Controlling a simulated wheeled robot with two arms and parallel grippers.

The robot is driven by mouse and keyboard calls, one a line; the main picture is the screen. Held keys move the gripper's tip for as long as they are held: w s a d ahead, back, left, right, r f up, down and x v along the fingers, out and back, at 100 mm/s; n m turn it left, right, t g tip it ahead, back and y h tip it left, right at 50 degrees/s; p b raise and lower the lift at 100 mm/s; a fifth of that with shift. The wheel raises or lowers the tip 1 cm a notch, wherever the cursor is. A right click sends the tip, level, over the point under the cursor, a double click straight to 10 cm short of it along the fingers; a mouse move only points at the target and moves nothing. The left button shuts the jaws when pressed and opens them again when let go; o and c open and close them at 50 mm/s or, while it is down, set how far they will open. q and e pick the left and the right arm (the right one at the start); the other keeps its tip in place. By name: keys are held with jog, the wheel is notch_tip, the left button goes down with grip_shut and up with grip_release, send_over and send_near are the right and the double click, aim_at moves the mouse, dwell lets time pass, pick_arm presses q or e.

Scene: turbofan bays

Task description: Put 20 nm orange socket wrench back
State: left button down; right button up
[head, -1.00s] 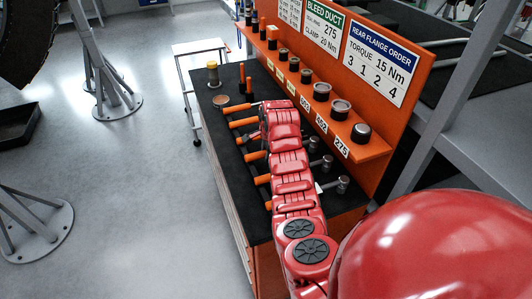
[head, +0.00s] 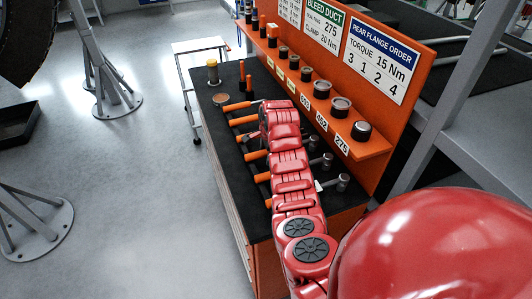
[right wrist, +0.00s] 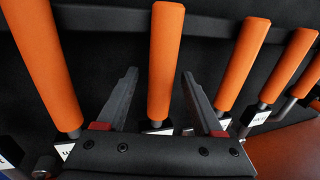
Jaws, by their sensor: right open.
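Several orange-handled wrenches lie in a row on the black top of the tool cart (head: 225,160); which is the 20 Nm one cannot be told. In the right wrist view, my right gripper (right wrist: 158,76) is open. Its two dark fingers are on either side of one orange handle (right wrist: 165,50), with gaps between. Other orange handles lie to the left (right wrist: 40,60) and right (right wrist: 243,60) of it. In the head view, my red right arm covers the middle of the row and hides most of that gripper. My left gripper is not in view.
An orange back panel with a shelf of dark sockets (head: 340,107) and a torque sign (head: 378,65) stands along the cart's right side. A yellow-topped item (head: 213,72) is at the far end. A white trolley (head: 200,48) stands behind.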

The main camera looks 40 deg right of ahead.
jog(key=shift+s+r+b, duration=0.1)
jog(key=shift+r+b, duration=0.35)
jog(key=shift+r, duration=0.2)
jog(key=b+v, duration=0.1)
jog(key=v, duration=0.2)
jog(key=shift+r+b, duration=0.25)
jog(key=shift+b, duration=0.1)
jog(key=d+p+v, duration=0.1)
jog(key=p+v, duration=0.2)
jog(key=v, duration=0.9)
jog(key=shift+s+a+r, duration=0.15)
jog(key=shift+a+r, duration=0.1)
jog(key=shift+a, duration=0.3)
